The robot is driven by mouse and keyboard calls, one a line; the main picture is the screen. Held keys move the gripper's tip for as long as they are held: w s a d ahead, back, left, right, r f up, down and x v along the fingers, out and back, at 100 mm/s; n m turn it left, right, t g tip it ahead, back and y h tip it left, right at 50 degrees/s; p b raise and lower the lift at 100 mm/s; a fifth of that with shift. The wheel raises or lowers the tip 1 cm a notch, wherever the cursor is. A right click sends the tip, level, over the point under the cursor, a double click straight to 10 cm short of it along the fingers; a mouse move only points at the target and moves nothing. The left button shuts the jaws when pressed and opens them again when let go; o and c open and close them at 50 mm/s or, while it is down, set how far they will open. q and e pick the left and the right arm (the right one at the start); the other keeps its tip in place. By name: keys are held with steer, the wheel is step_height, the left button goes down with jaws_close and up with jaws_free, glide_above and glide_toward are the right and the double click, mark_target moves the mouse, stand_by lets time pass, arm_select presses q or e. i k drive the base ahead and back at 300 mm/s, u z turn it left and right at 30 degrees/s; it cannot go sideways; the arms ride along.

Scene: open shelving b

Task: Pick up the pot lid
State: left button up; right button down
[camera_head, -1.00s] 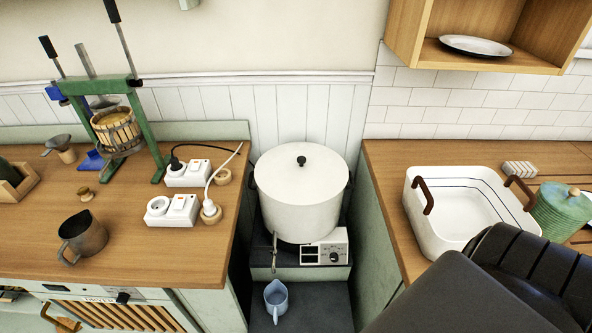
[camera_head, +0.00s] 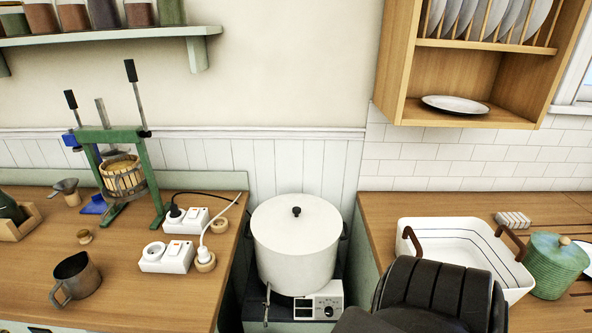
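The pot lid (camera_head: 280,222) is white and round with a small black knob (camera_head: 296,211) in its middle. It lies on a large white pot (camera_head: 297,267), which stands on a small burner unit (camera_head: 321,306) between the two counters. A dark part of my own arm shows at the bottom right, in front of the right counter and to the right of the pot. No gripper fingers show in the view. Nothing touches the lid.
The left counter (camera_head: 128,228) holds a green press (camera_head: 112,147), white socket boxes (camera_head: 168,256) and a metal jug (camera_head: 75,279). The right counter (camera_head: 376,222) holds a white basin (camera_head: 410,227) and a green jar (camera_head: 556,264). A wooden plate rack (camera_head: 395,60) hangs above it. The space above the lid is clear.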

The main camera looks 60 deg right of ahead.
mark_target(294, 224)
steer(key=z, duration=0.05)
steer(key=k, duration=0.9)
steer(key=z, duration=1.95)
steer(key=i, duration=0.5)
steer(key=u, duration=0.05)
